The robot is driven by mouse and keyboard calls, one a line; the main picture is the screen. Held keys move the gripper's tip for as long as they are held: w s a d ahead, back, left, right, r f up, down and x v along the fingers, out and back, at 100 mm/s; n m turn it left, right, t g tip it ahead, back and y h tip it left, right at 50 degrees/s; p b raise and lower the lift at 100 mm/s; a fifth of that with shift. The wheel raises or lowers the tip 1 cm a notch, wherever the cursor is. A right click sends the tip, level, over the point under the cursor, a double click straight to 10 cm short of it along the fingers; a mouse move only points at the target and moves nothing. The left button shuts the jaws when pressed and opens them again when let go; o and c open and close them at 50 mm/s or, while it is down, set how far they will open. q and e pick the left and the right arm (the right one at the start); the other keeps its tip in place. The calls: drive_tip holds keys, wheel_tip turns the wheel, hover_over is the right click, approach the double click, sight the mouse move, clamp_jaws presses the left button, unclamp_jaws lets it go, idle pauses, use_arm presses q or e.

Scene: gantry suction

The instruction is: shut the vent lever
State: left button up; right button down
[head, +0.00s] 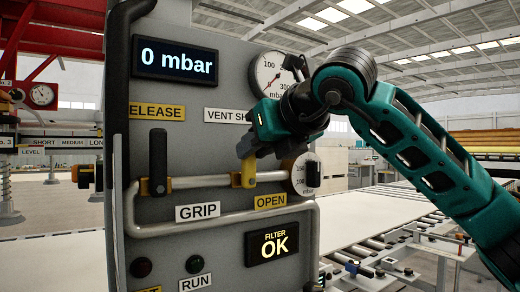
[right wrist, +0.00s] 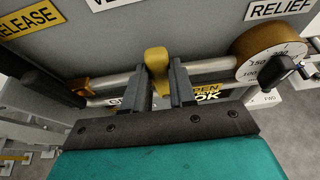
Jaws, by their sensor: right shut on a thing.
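The vent lever (head: 248,173) is a yellow handle on the metal pipe of the grey control panel (head: 215,105). It stands between the partly hidden "VENT S..." label (head: 229,115) above and the yellow "OPEN" label (head: 270,201) below. My right gripper (head: 252,150) covers its upper part in the head view. In the right wrist view the yellow lever (right wrist: 156,61) sits between the two dark fingers of my right gripper (right wrist: 158,85), which are shut on it. My left gripper is in neither view.
A black lever (head: 158,160) stands left on the same pipe. A round relief dial (head: 304,174) is close on the right, also in the right wrist view (right wrist: 265,58). A pressure gauge (head: 273,75) is above. A roller conveyor (head: 370,255) runs on the right.

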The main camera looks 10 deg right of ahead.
drive_tip(key=shift+a, duration=0.1)
idle(0.4)
drive_tip(key=c, duration=0.9)
unclamp_jaws()
drive_tip(key=shift+s, duration=0.1)
drive_tip(key=b+v, duration=0.1)
drive_tip(key=v, duration=1.2)
drive_tip(key=shift+f, duration=0.1)
